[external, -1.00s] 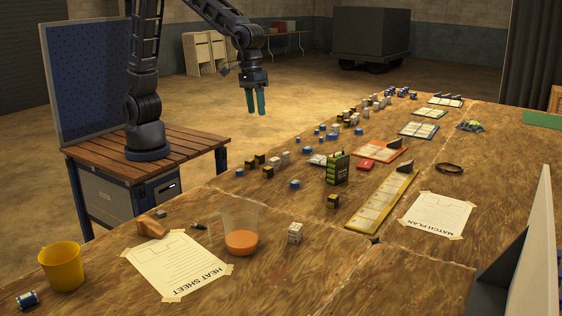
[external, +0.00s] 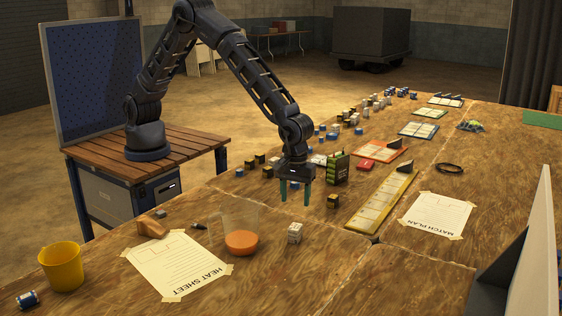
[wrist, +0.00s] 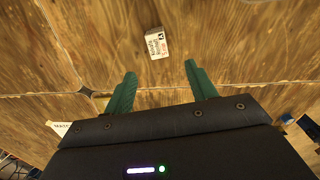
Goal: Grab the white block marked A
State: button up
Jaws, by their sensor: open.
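A white block (external: 295,233) with dark printing stands on the wooden table, just right of the clear beaker with orange contents. In the wrist view the white block (wrist: 157,43) lies beyond the fingertips, roughly in line with the gap between them. Its dark print is too small to read for certain as an A. My gripper (external: 295,199) is open and empty, with green fingers pointing down above the table, behind the block and apart from it. In the wrist view my gripper (wrist: 160,72) shows both fingers spread.
The beaker (external: 238,232) stands close left of the block. A green-and-black box (external: 338,169) and a small black-and-yellow block (external: 333,201) stand right of my gripper. A yellow tray (external: 384,203) lies farther right. The table in front of the block is clear.

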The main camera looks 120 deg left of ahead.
aim_at(295, 226)
notch_tip(295, 226, down, 6)
jog(key=shift+w, duration=0.1)
jog(key=shift+w+d+f, duration=0.1)
jog(key=shift+d+f, duration=0.05)
jog(key=shift+f, duration=1.15)
jog(key=shift+w+d+f, duration=0.1)
jog(key=shift+f, duration=1.2)
jog(key=c, duration=1.1)
